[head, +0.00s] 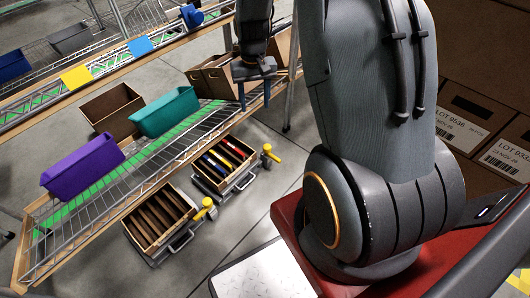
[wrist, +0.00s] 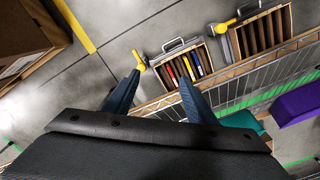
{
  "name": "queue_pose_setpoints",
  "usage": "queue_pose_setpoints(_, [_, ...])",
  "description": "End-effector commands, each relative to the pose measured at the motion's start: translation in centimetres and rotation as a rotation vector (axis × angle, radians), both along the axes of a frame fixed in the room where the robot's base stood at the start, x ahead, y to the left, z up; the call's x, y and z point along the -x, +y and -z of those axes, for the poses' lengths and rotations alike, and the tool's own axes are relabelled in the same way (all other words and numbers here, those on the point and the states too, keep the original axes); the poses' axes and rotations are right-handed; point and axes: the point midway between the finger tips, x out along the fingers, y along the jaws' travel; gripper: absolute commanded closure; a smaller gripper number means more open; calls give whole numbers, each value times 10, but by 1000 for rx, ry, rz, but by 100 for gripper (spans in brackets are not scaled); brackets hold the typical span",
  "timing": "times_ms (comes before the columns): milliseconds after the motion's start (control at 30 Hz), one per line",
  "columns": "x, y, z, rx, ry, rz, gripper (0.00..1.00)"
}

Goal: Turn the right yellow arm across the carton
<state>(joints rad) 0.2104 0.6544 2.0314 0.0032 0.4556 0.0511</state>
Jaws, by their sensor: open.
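The right carton (head: 225,165) is an open, divided wooden box with red, yellow and blue pieces inside, low near the floor. Its yellow arm (head: 269,155) stands off its right side, not across it. In the wrist view this carton (wrist: 203,49) shows ahead of the fingers, with the yellow arm (wrist: 140,60) at its left. The left carton (head: 148,243) has brown dividers and its own yellow arm (head: 205,208) at its right side. My gripper (head: 254,102) is open and empty, above and apart from the right carton; both fingers show in the wrist view (wrist: 160,76).
A wire shelf rack (head: 75,212) bears a purple bin (head: 82,167), a teal bin (head: 165,112) and brown boxes (head: 112,108). It stands left of and behind the cartons. Bare grey floor (head: 245,215) lies right of them. Labelled boxes (head: 465,118) stand far right.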

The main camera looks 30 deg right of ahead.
Motion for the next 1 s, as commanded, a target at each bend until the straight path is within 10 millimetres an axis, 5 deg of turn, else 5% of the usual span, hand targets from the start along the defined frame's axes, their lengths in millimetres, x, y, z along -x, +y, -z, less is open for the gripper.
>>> queue_pose_setpoints(33, [-14,-11,42,-1,5,20,49])
queue_pose_setpoints(100, [-29,-24,81,0,4,43,49])
queue_pose_setpoints(300, [-63,-61,194,0,4,110,49])
queue_pose_setpoints(433, [-75,-79,251,0,4,142,49])
queue_pose_setpoints(600, [-82,-93,292,1,0,167,49])
queue_pose_setpoints(1000, [-83,-96,343,1,1,173,49])
